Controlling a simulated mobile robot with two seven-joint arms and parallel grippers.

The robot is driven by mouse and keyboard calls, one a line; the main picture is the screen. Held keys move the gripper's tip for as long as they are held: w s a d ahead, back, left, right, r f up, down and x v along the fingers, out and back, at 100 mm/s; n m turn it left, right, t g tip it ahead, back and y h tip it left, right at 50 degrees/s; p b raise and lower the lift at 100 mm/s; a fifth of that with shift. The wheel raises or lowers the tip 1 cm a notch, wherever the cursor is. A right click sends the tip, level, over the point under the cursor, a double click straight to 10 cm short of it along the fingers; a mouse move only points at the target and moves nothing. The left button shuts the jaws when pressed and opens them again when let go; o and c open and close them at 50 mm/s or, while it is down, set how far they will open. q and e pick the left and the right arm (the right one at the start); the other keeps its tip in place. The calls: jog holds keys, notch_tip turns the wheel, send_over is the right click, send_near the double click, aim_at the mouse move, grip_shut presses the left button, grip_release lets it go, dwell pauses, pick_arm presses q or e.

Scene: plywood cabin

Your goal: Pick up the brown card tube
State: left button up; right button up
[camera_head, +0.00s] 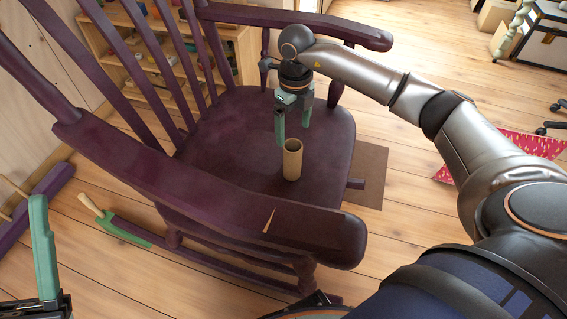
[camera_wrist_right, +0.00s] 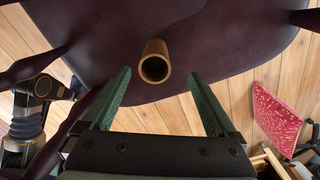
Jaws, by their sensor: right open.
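The brown card tube (camera_head: 292,160) stands upright on the seat of the purple rocking chair (camera_head: 235,135), near the seat's edge. In the right wrist view the tube (camera_wrist_right: 155,62) shows its open end, ahead of and between the green fingertips. My right gripper (camera_head: 290,122) is over the seat, close above and beside the tube, pointing down. In the right wrist view my right gripper (camera_wrist_right: 159,82) is open, with nothing between its fingers. At the lower left of the head view a green finger of my left gripper (camera_head: 43,245) shows; its other finger is not visible.
The chair's armrests (camera_head: 190,180) and back slats (camera_head: 150,75) stand around the seat. A shelf (camera_head: 245,50) is behind the chair. A green-and-wood tool (camera_head: 115,225) lies at lower left, and a red patterned mat (camera_head: 520,145) lies on the floor at right.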

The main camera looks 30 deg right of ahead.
aim_at(293, 143)
notch_tip(293, 143, down, 7)
jog(key=shift+s+f+b, duration=0.1)
jog(key=shift+f+b, duration=0.05)
jog(key=shift+b, duration=0.95)
jog(key=f, duration=0.1)
jog(key=f+b, duration=0.1)
jog(key=f, duration=0.1)
jog(key=f+b, duration=0.1)
jog(key=f, duration=0.1)
jog(key=shift+s+a, duration=0.2)
jog(key=shift+a, duration=0.15)
pick_arm(q)
jog(key=shift+n, duration=0.4)
jog(key=f, duration=0.4)
jog(key=shift+w+d+f, duration=0.1)
jog(key=shift+d+f, duration=0.15)
jog(key=shift+f, duration=0.15)
pick_arm(e)
jog(key=shift+c, duration=0.3)
jog(key=shift+r, duration=0.1)
jog(key=c, duration=1.4)
